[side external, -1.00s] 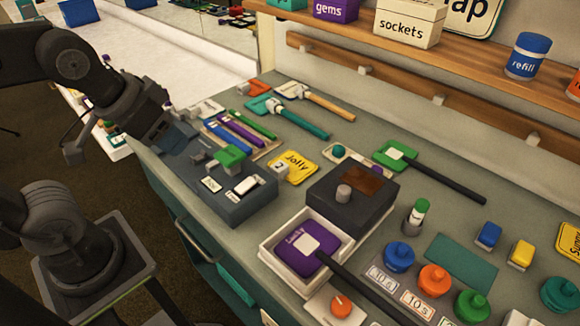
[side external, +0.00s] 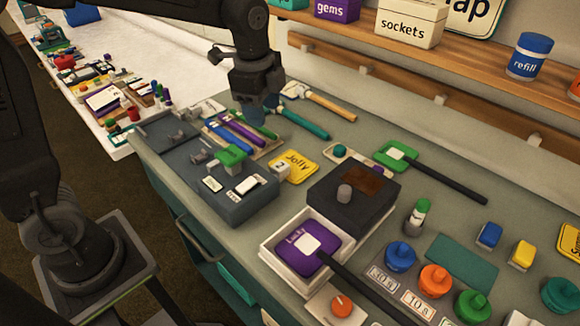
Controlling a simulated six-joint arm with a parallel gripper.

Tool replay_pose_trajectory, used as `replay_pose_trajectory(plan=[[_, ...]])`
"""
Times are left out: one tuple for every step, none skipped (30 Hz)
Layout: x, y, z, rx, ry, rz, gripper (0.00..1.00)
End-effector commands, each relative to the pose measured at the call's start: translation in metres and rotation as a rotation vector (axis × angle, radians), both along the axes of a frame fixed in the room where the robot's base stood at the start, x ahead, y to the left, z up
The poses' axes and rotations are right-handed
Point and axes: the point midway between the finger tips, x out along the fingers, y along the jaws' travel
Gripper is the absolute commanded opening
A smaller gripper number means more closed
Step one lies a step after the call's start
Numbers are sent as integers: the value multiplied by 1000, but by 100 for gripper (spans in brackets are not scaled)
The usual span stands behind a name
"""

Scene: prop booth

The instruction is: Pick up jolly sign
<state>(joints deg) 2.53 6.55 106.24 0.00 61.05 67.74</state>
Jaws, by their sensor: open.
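The jolly sign (side external: 302,163) is a small yellow plate with the dark word "Jolly". It lies on the grey-green counter, next to a small white block marked 2 (side external: 281,171) that partly covers or adjoins its left side. My gripper (side external: 258,112) hangs above the counter, behind and to the left of the sign, over the pens and the teal-handled hammer. It is open and holds nothing that I can see. Its fingertips are small and dark, and it is apart from the sign.
A dark box with a green clamp (side external: 232,157) stands left of the sign. A dark block with a brown top (side external: 352,190) stands to its right. Pens (side external: 240,133) and hammers (side external: 304,122) lie behind. A shelf (side external: 480,70) runs along the back wall.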

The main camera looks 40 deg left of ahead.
Motion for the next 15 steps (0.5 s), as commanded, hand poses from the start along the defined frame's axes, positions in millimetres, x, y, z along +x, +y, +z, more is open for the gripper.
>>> replay_pose_trajectory(plan=[[14,-2,-12,8,33,-80,51],[20,-3,-17,12,47,-125,51],[27,-4,-24,16,62,-179,51],[31,-5,-28,18,72,-213,51],[35,-5,-32,20,79,-244,51],[39,-6,-36,20,90,-278,51],[42,-7,-39,22,96,-299,51],[44,-7,-41,22,99,-316,51],[45,-7,-44,23,104,-331,51],[46,-7,-46,23,107,-339,51],[46,-8,-48,23,108,-345,51],[47,-8,-53,23,109,-348,51],[47,-7,-57,23,110,-349,51],[46,-7,-62,22,111,-348,51],[46,-7,-69,22,111,-348,51]])
